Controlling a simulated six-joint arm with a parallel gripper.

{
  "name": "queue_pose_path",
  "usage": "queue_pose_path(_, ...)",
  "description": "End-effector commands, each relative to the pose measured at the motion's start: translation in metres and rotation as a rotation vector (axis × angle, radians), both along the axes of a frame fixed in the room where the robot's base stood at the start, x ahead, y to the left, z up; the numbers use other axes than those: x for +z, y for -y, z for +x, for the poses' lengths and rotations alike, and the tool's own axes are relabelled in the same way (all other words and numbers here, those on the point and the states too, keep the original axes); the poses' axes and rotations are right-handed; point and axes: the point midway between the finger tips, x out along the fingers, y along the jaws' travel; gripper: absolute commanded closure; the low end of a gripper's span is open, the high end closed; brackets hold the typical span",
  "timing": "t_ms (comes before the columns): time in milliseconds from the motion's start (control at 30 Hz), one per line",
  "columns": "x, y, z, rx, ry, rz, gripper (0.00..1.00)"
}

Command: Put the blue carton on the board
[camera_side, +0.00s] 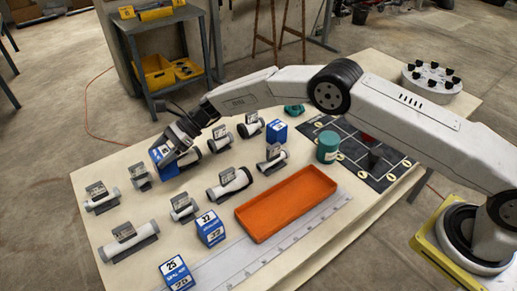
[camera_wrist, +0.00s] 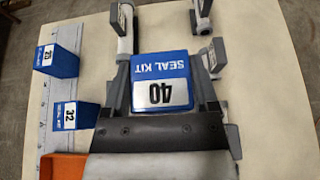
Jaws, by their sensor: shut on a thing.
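My gripper (camera_side: 170,148) is shut on a blue carton (camera_side: 160,160) at the far left part of the table. In the wrist view the carton (camera_wrist: 162,66) reads "SEAL KIT" and 40 and sits between the two fingers. I cannot tell whether it touches the table. The dark board (camera_side: 378,172) with pale grid lines and round marks lies at the right of the table, partly behind my arm. Other blue cartons stand at the front (camera_side: 176,274), beside the orange tray (camera_side: 211,228) and near the board's left edge (camera_side: 277,130).
An orange tray (camera_side: 287,204) lies mid-table, with a long ruler strip (camera_side: 270,245) in front. Several pipe pieces on holders, such as one front left (camera_side: 128,240), surround the gripper. A teal cylinder (camera_side: 327,147) stands at the board's left edge. Much of the board is clear.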

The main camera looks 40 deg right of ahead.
Motion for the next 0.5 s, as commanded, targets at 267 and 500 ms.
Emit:
queue_pose_path(267,0.004,0.024,0.012,-0.052,0.000,0.001,0.85)
queue_pose_path(500,0.011,0.088,0.036,-0.189,0.000,0.001,0.85)
